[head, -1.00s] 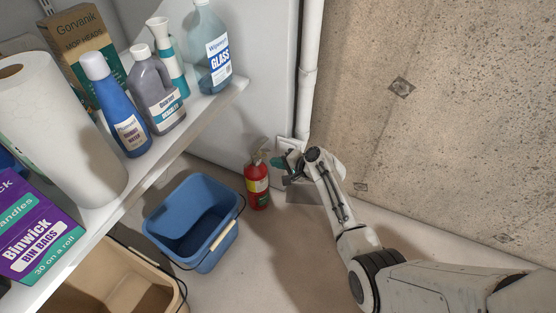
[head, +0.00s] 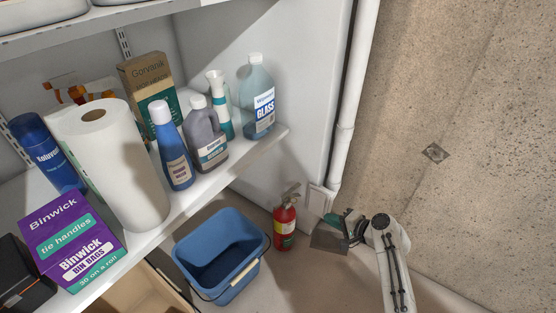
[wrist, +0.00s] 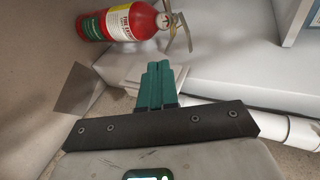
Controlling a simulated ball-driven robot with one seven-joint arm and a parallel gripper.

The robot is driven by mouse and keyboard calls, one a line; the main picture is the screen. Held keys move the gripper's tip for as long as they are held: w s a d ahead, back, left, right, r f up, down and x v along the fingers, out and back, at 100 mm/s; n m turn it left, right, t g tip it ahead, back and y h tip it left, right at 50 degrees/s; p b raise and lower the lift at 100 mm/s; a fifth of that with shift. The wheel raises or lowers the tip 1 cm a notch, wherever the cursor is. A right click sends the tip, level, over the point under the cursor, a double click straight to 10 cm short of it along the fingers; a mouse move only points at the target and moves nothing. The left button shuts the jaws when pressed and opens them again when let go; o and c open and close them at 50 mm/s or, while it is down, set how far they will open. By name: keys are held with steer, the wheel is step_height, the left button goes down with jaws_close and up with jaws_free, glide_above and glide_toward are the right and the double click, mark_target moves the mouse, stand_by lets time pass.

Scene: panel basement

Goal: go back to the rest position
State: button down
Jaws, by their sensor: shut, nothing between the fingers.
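My gripper (head: 332,218) shows in the head view at the lower right, with teal fingers and a dark bracket. It is in the corner, just right of the fire extinguisher and in front of the foot of the white pipe. In the wrist view the teal fingers (wrist: 157,74) lie side by side, shut, with nothing held. The red fire extinguisher (head: 285,224) stands on the floor; it also shows in the wrist view (wrist: 118,24), beyond the fingers and apart from them. My arm reaches in from the bottom right.
A shelf (head: 262,147) at left carries bottles, a paper roll (head: 118,170) and a purple box (head: 68,240). A blue bucket (head: 222,228) stands below it. A white pipe (head: 347,120) and concrete wall (head: 470,120) bound the right. A grey plate (head: 328,238) lies near my gripper.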

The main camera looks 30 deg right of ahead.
steer(key=s+a+f+n+g+y, duration=0.1)
steer(key=s+a+n+g, duration=0.6)
steer(key=s+a+n, duration=0.6)
steer(key=s+a+r+n+g+h, duration=0.1)
steer(key=s+a+r+g+h, duration=0.15)
steer(key=s, duration=0.45)
steer(key=s+a+r+n+g+h, duration=0.1)
steer(key=s+a+r+n+g, duration=0.2)
steer(key=s, duration=0.4)
step_height(320, 180, up, 33)
steer(key=m+t+p, duration=0.1)
steer(key=p, duration=3)
steer(key=shift+s+d+f, duration=0.15)
steer(key=shift+d, duration=0.15)
steer(key=shift+a, duration=0.1)
